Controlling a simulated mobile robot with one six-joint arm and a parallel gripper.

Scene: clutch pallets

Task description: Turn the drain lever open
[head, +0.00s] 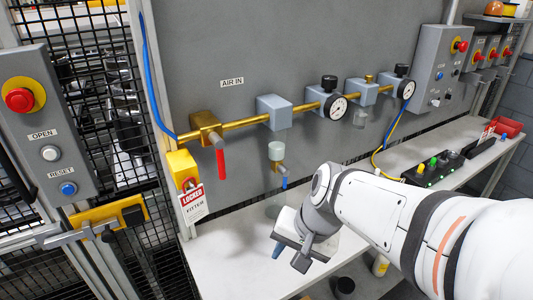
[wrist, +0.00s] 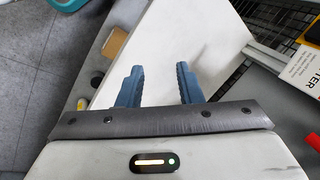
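The drain lever (head: 284,183) is a small blue handle. It hangs down from a brass valve (head: 278,168) below a pale filter bowl (head: 276,151) on the grey panel. My gripper (head: 282,252) is low over the white bench, below the lever in the head view and apart from it. In the wrist view its two blue fingers (wrist: 160,70) stand apart with only the white bench top between them. The gripper is open and empty. The drain lever does not show in the wrist view.
A red-handled valve (head: 220,160) hangs from the brass pipe at left. A yellow lock with a "LOCKED" tag (head: 194,204) is below it. Gauges (head: 336,106) sit along the pipe to the right. A button box (head: 432,172) stands on the white bench (head: 225,270). The bench's left part is clear.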

